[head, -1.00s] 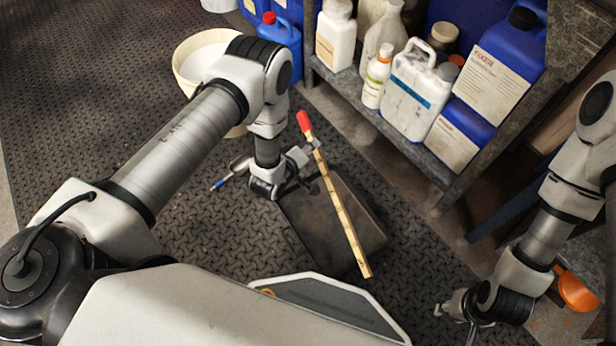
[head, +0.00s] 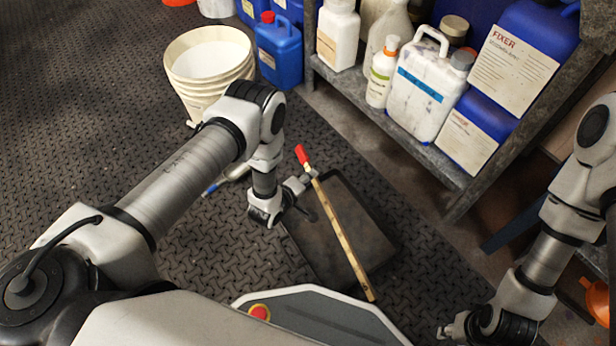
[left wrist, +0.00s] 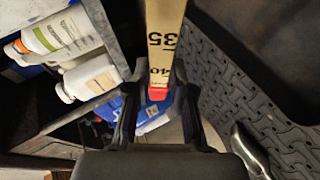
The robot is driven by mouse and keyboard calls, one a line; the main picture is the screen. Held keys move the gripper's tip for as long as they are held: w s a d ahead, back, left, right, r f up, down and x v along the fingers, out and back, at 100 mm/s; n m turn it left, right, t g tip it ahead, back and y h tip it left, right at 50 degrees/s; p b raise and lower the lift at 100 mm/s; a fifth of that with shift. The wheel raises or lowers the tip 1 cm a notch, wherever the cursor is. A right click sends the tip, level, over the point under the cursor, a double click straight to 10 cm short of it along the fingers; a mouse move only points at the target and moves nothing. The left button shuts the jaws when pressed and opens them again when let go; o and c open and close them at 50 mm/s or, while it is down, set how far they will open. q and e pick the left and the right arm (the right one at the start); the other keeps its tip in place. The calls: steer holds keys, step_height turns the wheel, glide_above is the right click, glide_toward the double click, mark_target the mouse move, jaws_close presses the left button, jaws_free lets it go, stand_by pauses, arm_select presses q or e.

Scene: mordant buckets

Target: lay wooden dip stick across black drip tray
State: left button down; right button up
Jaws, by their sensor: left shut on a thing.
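The wooden dip stick (head: 342,237), pale with dark marks and a red end, slants over the black drip tray (head: 375,225) in the head view. Its lower end reaches past the tray's near side. I cannot tell whether it touches the rim. My left gripper (head: 309,181) is shut on the stick close below the red end. In the left wrist view the stick (left wrist: 164,25) runs between the fingers, with the numbers 35 and 40 showing. My right gripper (head: 450,330) is away from the tray at the lower right; its fingers are too small to read.
A cream bucket (head: 205,62) stands on the dark patterned floor behind my left arm. A blue jug (head: 279,52) is beside it. A shelf (head: 425,150) with several bottles runs along the tray's right. A blue-tipped tool (head: 215,185) lies left of my gripper.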

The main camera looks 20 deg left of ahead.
arm_select(q)
step_height(320, 180, down, 8)
steer(key=b, duration=0.5)
steer(key=shift+b, duration=0.35)
steer(key=c, duration=0.9)
jaws_free()
steer(key=shift+c, duration=0.2)
steer(key=shift+s, duration=0.1)
steer(key=v, duration=1.2)
